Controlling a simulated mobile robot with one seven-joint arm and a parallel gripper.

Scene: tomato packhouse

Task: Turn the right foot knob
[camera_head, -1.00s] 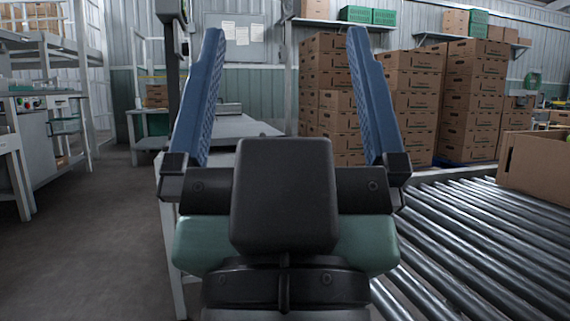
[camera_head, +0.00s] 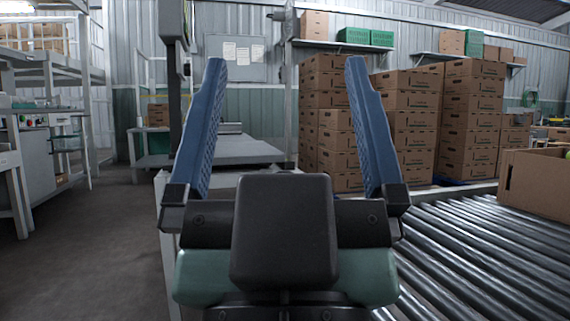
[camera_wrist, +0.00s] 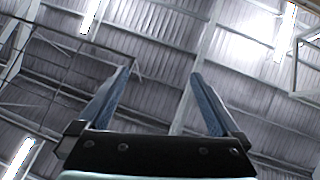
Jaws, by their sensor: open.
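My gripper (camera_head: 282,125) is in the middle of the head view, its two blue ribbed fingers pointing up and spread wide apart. Nothing is between the fingers. In the wrist view my gripper (camera_wrist: 160,85) is also open and empty, with only the roof behind it. I cannot make out a foot knob in either view. My gripper and wrist hide part of the grey bench (camera_head: 225,150) behind them.
A roller conveyor (camera_head: 490,245) runs along the right, with an open carton (camera_head: 535,183) on it. Stacked cartons (camera_head: 415,125) stand behind. A steel rack and bench (camera_head: 45,155) are at the left. The floor (camera_head: 90,245) at left is clear.

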